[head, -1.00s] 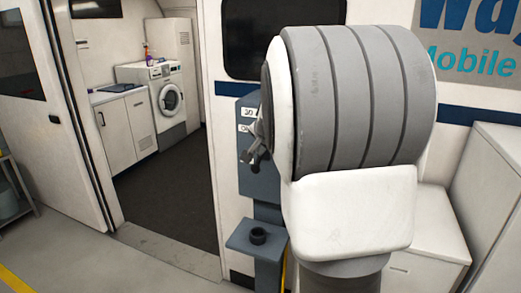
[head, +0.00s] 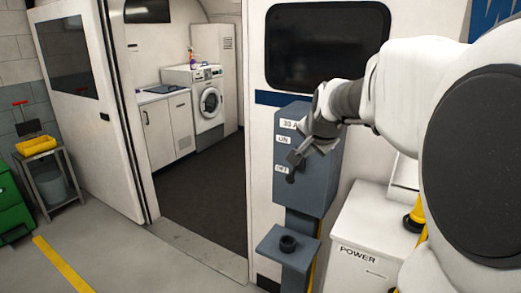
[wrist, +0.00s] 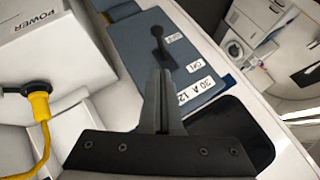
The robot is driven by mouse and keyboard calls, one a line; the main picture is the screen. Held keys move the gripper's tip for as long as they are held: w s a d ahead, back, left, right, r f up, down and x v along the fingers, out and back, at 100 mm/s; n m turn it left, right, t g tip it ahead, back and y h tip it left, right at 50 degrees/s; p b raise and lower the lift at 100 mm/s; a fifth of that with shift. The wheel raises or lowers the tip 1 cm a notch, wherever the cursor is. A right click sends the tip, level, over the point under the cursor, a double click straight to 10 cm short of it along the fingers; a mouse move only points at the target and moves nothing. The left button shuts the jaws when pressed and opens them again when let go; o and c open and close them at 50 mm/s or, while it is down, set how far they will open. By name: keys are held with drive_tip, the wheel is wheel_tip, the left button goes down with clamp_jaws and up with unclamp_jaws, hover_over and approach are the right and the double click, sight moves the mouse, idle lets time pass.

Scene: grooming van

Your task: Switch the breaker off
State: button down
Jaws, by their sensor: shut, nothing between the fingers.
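The breaker is a blue-grey box (head: 318,165) on a post beside the van doorway, with white labels 30 A, ON and OFF from top to bottom. Its dark lever with a round black knob (wrist: 157,32) shows in the wrist view, the knob level with the OFF label (wrist: 173,38). In the head view the knob (head: 290,178) hangs low by OFF. My gripper (head: 297,158) is shut and empty at the front of the box. In the wrist view its fingertips (wrist: 165,74) overlap the lever's inner end; I cannot tell whether they touch.
A small shelf with a black cup-like socket (head: 288,243) juts out below the box. A white POWER cabinet (head: 365,245) with a yellow plug (head: 415,218) stands to the right. The doorway and the floor in front of it (head: 170,260) are clear.

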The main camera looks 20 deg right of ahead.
drive_tip(key=shift+s+a+r, duration=0.3)
drive_tip(key=shift+s+r, duration=0.1)
drive_tip(key=shift+s, duration=0.3)
drive_tip(key=s+a+f+n+g+y, duration=0.1)
drive_tip(key=s+a+f+n, duration=0.3)
drive_tip(key=s+a, duration=0.5)
drive_tip(key=s+a+f+n+g+y, duration=0.2)
drive_tip(key=s+a+f+n, duration=0.1)
drive_tip(key=s+a+n, duration=0.6)
drive_tip(key=s+a, duration=0.1)
drive_tip(key=s, duration=0.3)
drive_tip(key=shift+f+n, duration=0.3)
drive_tip(key=shift+f, duration=0.1)
drive_tip(key=shift+d, duration=0.15)
